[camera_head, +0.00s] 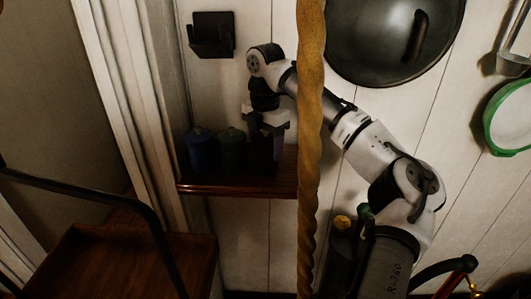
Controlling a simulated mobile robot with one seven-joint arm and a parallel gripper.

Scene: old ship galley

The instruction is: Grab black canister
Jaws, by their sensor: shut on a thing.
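The black canister (263,155) stands at the right end of the row on a small brown wooden shelf (240,188). My gripper (266,131) points down from above and is shut on the upper part of the black canister. The canister looks upright, with its base at or very near the shelf; I cannot tell whether they touch. Its dark body is partly hidden by the fingers and blends into shadow.
A green canister (232,150) and a blue canister (201,149) stand close to its left. A thick rope (311,170) hangs in front of my arm. A black wall holder (211,34) and a large pan (385,40) hang above.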

